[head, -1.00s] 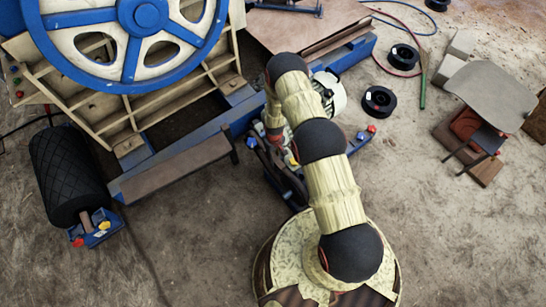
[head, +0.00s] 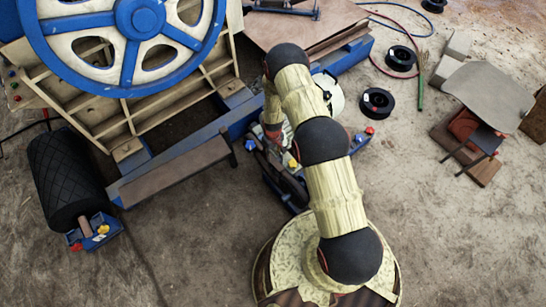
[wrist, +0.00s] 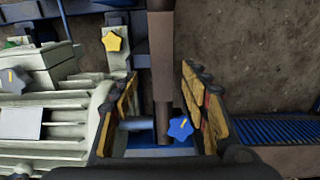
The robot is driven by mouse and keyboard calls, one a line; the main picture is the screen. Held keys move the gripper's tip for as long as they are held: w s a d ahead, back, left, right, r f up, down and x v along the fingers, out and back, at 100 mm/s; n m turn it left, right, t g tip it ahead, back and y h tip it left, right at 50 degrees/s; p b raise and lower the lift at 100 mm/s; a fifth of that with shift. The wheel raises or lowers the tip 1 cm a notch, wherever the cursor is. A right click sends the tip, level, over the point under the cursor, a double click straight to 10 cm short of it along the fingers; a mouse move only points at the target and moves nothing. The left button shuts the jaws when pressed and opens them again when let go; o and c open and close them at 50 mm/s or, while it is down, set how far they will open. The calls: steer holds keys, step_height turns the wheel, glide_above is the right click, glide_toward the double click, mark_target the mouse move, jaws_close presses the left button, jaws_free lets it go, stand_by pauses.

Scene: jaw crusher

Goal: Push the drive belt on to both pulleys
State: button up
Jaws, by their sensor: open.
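A large blue and cream spoked wheel (head: 128,62) stands upper left in the head view on the crusher's frame. I cannot make out the drive belt for sure or tell a second pulley. My gripper shows in the wrist view (wrist: 160,88), open, its yellow-padded fingers spread apart. A brown-grey upright bar (wrist: 160,60) shows between the fingers; I cannot tell if it touches them. A blue star knob (wrist: 180,129) and a pale shaft (wrist: 138,124) lie near the fingers' base. In the head view my arm mostly hides the gripper.
A pale green finned motor (wrist: 45,125) is left of the gripper, with a yellow star knob (wrist: 113,41) above. Black spools (head: 377,102) and a small seat (head: 487,92) are at right. Bare ground lies at lower right.

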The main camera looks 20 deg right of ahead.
mark_target(273, 159)
step_height(273, 159, up, 8)
steer(key=shift+f, duration=0.2)
stand_by(0.6)
steer(key=s+m+g, duration=0.1)
steer(key=s+g, duration=0.1)
steer(key=s, duration=0.5)
steer(key=s+a+r+t, duration=0.1)
steer(key=s+r, duration=0.6)
steer(key=r, duration=1.2)
steer(key=s+a+r+m+t, duration=0.1)
steer(key=s+r+t, duration=0.3)
steer(key=r, duration=1.6)
steer(key=s+a+r+m+t, duration=0.1)
steer(key=s+a+r+t, duration=0.1)
steer(key=s+r, duration=0.8)
step_height(273, 159, up, 10)
steer(key=shift+s+a+f+t, duration=0.2)
steer(key=shift+a+t, duration=0.1)
steer(key=shift+a, duration=0.35)
steer(key=shift+w, duration=0.1)
